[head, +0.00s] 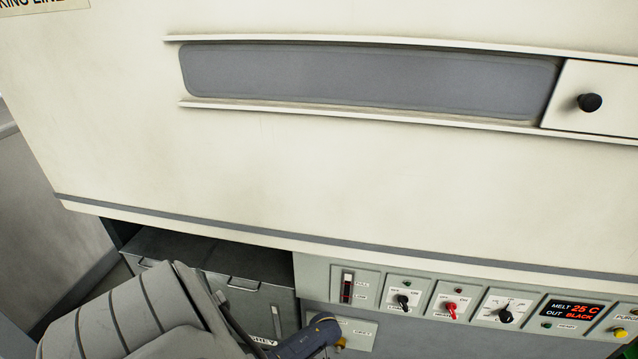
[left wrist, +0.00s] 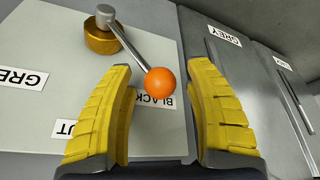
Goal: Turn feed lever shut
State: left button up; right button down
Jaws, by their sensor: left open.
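The feed lever shows in the left wrist view: a metal rod (left wrist: 128,44) runs from a brass hub (left wrist: 101,38) to an orange ball knob (left wrist: 160,83). The knob lies over the plate (left wrist: 40,110) beside a BLACK label that it partly covers. My left gripper (left wrist: 160,110) is open, its yellow fingers on either side of the knob, with a visible gap on both sides. In the head view my left gripper (head: 340,342) shows only partly, at the bottom edge; the lever is hidden there. My right gripper is not in view.
Bins with GREY labels (left wrist: 224,34) stand right of the plate in the left wrist view.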

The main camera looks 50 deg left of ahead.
pick_arm(q)
grip_shut()
